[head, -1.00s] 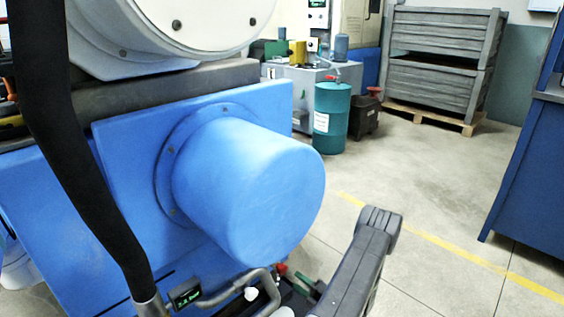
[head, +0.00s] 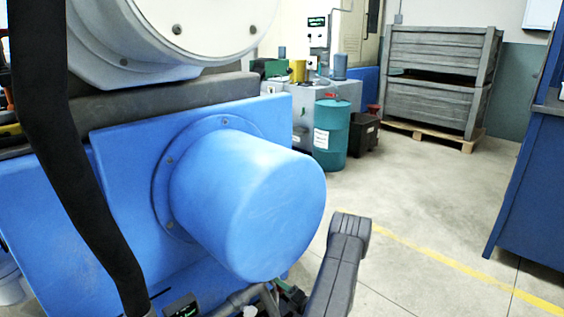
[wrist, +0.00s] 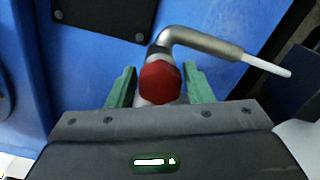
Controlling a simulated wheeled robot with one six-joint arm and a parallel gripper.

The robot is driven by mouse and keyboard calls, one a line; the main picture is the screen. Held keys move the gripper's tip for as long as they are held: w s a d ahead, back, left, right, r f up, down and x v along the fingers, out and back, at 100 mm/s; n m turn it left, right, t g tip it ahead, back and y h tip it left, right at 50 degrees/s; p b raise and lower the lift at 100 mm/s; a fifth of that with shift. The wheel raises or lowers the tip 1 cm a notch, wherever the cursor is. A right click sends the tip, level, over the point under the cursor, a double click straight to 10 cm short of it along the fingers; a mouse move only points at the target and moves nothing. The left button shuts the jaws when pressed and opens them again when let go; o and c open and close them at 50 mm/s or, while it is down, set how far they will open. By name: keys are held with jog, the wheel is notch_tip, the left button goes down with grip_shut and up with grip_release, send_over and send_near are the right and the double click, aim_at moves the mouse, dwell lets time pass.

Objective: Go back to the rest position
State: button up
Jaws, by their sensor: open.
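My gripper (wrist: 159,70) shows in the wrist view with its two green fingers spread apart. A red knob (wrist: 160,84) appears between the fingers, with a visible gap on each side. A bent metal handle (wrist: 205,42) with a thin white tip runs behind the knob to the right. Whether a finger touches the knob cannot be told. In the head view the gripper is mostly cut off at the bottom edge, below the blue cylinder. No marked rest position is seen.
The blue machine (head: 60,210) with its protruding cylinder (head: 250,205) fills the left and centre. A teal drum (head: 331,135) and grey stacked crates (head: 435,80) stand behind. A blue cabinet (head: 525,190) is at right. Floor (head: 420,200) between is clear.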

jog(key=n, duration=1.2)
jog(key=shift+r+p, duration=0.1)
jog(key=shift+p, duration=0.25)
jog(key=shift+n+p, duration=0.55)
jog(key=shift+n, duration=0.95)
